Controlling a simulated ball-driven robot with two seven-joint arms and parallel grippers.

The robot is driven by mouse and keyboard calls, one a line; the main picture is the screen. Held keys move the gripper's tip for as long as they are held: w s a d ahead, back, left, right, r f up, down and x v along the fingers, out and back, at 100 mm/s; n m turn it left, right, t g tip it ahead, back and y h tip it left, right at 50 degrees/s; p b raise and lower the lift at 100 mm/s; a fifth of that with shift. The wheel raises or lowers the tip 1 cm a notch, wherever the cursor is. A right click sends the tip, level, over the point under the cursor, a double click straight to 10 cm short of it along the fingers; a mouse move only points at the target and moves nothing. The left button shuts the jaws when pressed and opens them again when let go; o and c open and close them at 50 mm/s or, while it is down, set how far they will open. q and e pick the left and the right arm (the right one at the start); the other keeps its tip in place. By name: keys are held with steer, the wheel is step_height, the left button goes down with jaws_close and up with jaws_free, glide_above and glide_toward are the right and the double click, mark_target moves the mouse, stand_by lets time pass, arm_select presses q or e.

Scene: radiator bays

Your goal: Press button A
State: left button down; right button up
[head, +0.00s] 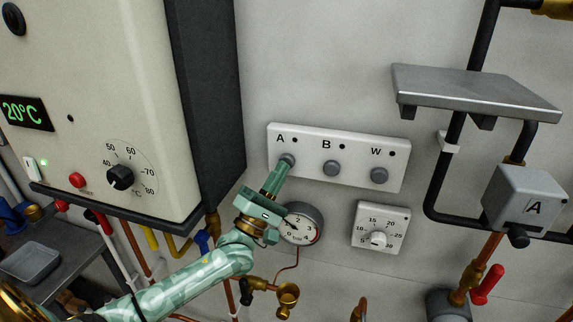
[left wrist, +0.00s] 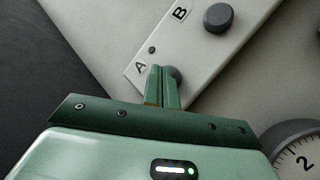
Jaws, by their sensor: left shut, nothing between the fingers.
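A white panel (head: 310,146) on the wall carries three round grey buttons in a row, labelled A, B and W, each with a small dark dot beside its letter. Button A (head: 287,159) is at the left end, and my left gripper (head: 282,168) is shut with its fingertips at it, partly covering it. In the left wrist view the shut fingers (left wrist: 164,80) overlap button A (left wrist: 175,72), whose edge shows at their right. I cannot tell whether they touch or press it. Button B (head: 331,168) and button W (head: 379,176) stand clear. My right gripper is not in view.
A beige boiler (head: 95,90) with a dial and display is at left. A round gauge (head: 303,223) sits just beside my left gripper. A thermostat dial (head: 380,229) is below the panel. A grey shelf (head: 475,88) and box marked A (head: 525,198) stick out at right.

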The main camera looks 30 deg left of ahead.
arm_select(q)
steer(key=shift+w, duration=0.15)
stand_by(0.3)
steer(key=shift+w+a, duration=0.1)
steer(key=shift+w, duration=0.2)
steer(key=shift+s+r+h, duration=0.1)
steer(key=shift+s+h, duration=0.05)
steer(key=shift+h, duration=0.15)
steer(key=shift+s, duration=0.35)
steer(key=shift+s+d+p, duration=0.25)
steer(key=shift+s+p, duration=0.2)
steer(key=shift+s, duration=0.5)
steer(key=shift+s+d+p, duration=0.3)
steer(key=shift+s+p, duration=0.2)
steer(key=shift+s, duration=0.4)
steer(key=shift+s+d+p, duration=0.25)
steer(key=shift+s+p, duration=0.2)
steer(key=shift+s, duration=0.5)
